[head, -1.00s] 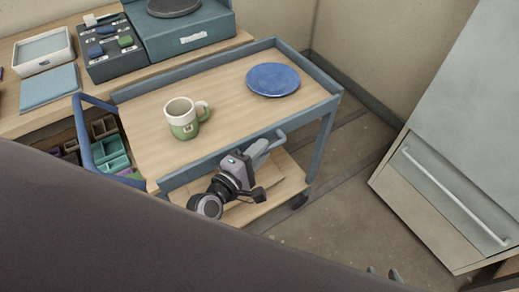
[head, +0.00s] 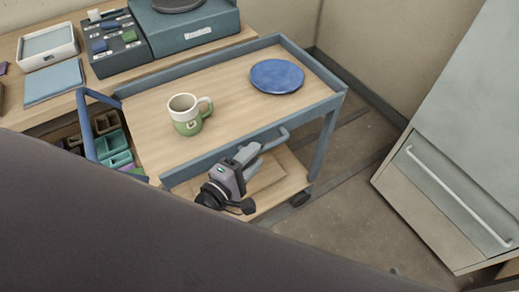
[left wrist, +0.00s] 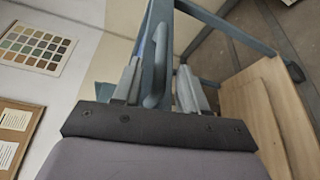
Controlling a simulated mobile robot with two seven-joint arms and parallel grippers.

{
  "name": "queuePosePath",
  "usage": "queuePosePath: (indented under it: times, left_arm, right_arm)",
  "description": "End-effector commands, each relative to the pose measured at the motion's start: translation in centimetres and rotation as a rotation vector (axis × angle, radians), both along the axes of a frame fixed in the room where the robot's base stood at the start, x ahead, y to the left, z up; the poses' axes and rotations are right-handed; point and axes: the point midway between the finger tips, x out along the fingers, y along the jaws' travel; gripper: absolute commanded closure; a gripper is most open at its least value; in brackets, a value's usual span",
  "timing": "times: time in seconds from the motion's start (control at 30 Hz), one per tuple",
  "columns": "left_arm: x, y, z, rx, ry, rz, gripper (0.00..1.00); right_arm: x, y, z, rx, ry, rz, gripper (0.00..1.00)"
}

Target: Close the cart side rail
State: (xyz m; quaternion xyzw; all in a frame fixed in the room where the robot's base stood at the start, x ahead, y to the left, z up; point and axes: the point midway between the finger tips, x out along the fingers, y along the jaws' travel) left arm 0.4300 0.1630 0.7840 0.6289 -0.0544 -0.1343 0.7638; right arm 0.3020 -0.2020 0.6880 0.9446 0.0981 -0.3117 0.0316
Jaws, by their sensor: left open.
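The cart (head: 140,113) has a wooden top with blue-grey rails around it. The side rail (head: 215,158) on its near long side carries a looped handle (head: 278,138). My left gripper (head: 249,158) is at that handle, on the near side of the cart. In the left wrist view the handle (left wrist: 158,65) stands between the two fingers of my open left gripper (left wrist: 160,85). I cannot tell whether a finger touches it. My right gripper is not in view.
A green and white mug (head: 187,123) and a blue plate (head: 277,76) stand on the cart top. A lower shelf (head: 280,178) lies below the rail. A grey cabinet (head: 440,190) stands right, with clear floor between. A counter (head: 30,112) is behind left.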

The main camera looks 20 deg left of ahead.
Motion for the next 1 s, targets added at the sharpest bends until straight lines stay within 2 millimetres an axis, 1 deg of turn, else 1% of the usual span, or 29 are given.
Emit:
queuePosePath:
  times: [0.03,0.1,0.3,0.87,0.93,1.0]
  left_arm:
    - [-0.8,0.2,0.0,0.001,0.0,-0.001,0.58]
    - [-1.5,0.5,0.1,0.001,0.0,0.0,0.58]
    - [-2.7,0.8,0.3,0.0,-0.001,0.0,0.58]
    - [-2.8,0.8,0.3,0.002,-0.001,0.0,0.58]
    - [-2.9,0.8,0.3,0.026,-0.003,-0.005,0.58]
    - [-3.3,0.6,0.1,0.096,-0.006,-0.023,0.58]
  right_arm:
    - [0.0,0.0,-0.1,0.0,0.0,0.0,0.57]
    - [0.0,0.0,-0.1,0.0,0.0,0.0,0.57]
    - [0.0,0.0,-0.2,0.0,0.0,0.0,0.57]
    - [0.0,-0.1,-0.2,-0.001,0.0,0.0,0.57]
    - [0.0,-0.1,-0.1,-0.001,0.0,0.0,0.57]
    - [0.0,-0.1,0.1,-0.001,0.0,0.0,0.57]
